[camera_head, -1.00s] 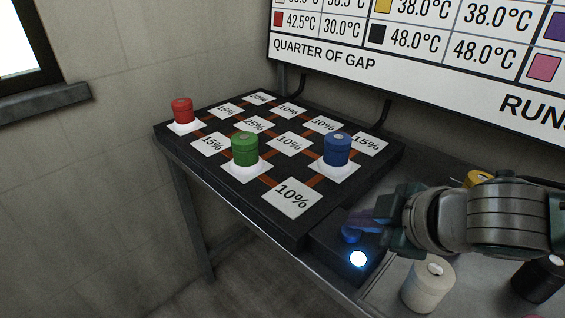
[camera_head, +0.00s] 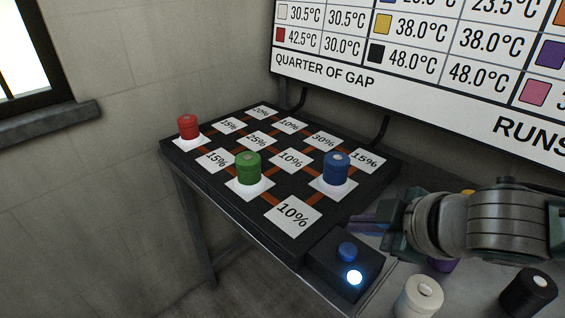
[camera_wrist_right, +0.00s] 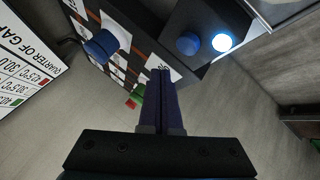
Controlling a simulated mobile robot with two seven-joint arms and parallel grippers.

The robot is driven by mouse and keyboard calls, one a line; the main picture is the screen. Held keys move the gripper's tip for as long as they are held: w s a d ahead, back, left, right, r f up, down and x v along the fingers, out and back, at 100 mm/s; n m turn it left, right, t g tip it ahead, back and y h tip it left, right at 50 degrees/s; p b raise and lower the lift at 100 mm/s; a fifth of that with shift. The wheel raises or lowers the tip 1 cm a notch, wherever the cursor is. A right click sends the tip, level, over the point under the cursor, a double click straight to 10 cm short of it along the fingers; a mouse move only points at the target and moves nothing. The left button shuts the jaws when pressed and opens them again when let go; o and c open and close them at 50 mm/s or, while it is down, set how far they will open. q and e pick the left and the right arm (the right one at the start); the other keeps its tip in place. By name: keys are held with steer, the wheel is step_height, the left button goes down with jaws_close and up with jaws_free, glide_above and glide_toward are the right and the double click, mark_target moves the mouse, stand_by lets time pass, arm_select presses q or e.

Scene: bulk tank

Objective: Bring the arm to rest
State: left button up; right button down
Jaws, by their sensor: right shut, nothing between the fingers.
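My right gripper (camera_head: 362,224) is shut and empty. It hangs at the right of the black board, above and behind the control box (camera_head: 325,262). In the right wrist view its fingers (camera_wrist_right: 160,75) lie side by side, with nothing between them. The control box has a blue button (camera_head: 347,251) and a lit white lamp (camera_head: 354,277); both also show in the wrist view, the button (camera_wrist_right: 188,43) apart from the fingers. My left gripper is not in view.
The black board (camera_head: 252,215) has percent-marked squares and carries a red canister (camera_head: 188,127), a green canister (camera_head: 248,168) and a blue canister (camera_head: 336,168). White (camera_head: 420,297) and black (camera_head: 530,293) canisters stand at the right front. A temperature chart (camera_head: 420,75) stands behind.

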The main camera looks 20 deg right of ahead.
step_height(320, 180, up, 2)
steer(key=shift+r+p, duration=0.1)
steer(key=shift+p, duration=0.7)
